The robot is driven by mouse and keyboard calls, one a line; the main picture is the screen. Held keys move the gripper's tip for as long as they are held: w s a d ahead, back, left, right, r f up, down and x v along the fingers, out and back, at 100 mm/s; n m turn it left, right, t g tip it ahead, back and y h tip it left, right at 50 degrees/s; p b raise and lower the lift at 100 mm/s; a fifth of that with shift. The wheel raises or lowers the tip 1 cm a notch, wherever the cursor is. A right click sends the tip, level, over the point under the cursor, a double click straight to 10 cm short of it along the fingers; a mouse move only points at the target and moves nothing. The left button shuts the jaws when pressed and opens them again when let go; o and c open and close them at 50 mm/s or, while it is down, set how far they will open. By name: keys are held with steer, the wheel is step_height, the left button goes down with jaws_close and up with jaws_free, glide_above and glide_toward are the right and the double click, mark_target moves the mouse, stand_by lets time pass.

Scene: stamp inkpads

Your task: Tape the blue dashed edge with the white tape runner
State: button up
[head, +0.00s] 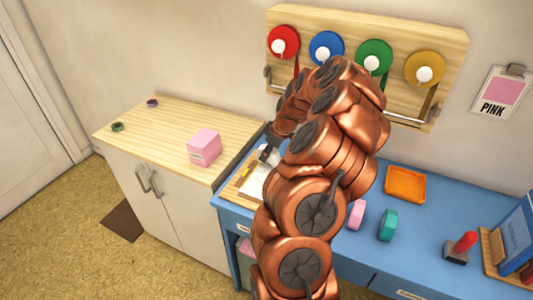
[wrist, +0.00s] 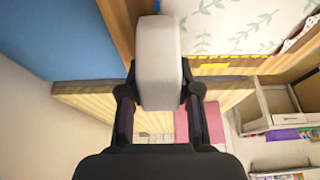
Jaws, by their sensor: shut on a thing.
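In the wrist view my gripper (wrist: 159,82) is shut on the white tape runner (wrist: 158,45), a pale, rounded block between the two fingers. Beside it on the right lies a white sheet with a green leaf pattern (wrist: 235,25), on a wooden board (wrist: 118,30). A yellow dashed edge (wrist: 214,67) runs along the sheet's near side. A small blue sliver shows at the top, just beyond the runner; I cannot tell whether it is the blue dashed edge. In the head view the sheet (head: 254,184) is partly hidden by my arm, and my gripper (head: 268,154) is small beside it.
The blue table (head: 408,232) carries an orange tray (head: 405,184), a teal runner (head: 388,225), a pink one (head: 356,214) and a red-handled stamp (head: 462,246). A pink box (head: 204,146) stands on the wooden cabinet (head: 150,135). A rack (head: 455,50) with coloured discs hangs behind.

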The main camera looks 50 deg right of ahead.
mark_target(277, 153)
steer(key=shift+s+d+f+b, duration=0.1)
steer(key=shift+s+d+b, duration=0.15)
steer(key=shift+s+b, duration=0.5)
steer(key=shift+s+d+b, duration=0.25)
steer(key=shift+s+b, duration=0.5)
steer(key=shift+s+d+b, duration=0.25)
steer(key=shift+s+b, duration=0.6)
steer(key=shift+s, duration=0.15)
steer(key=shift+s+d+b, duration=0.25)
steer(key=shift+s+b, duration=0.55)
steer(key=shift+s, duration=0.15)
steer(key=shift+s, duration=0.15)
steer(key=shift+s+d+b, duration=0.3)
steer(key=shift+s+b, duration=0.45)
steer(key=shift+s+d+b, duration=0.25)
steer(key=shift+s+b, duration=0.45)
steer(key=shift+s, duration=0.15)
steer(key=shift+s+d+b, duration=0.25)
steer(key=shift+s+b, duration=0.25)
steer(key=shift+b, duration=0.2)
steer(key=shift+s+d+b, duration=0.25)
steer(key=shift+s+b, duration=0.5)
steer(key=shift+s, duration=0.35)
steer(key=shift+s, duration=0.1)
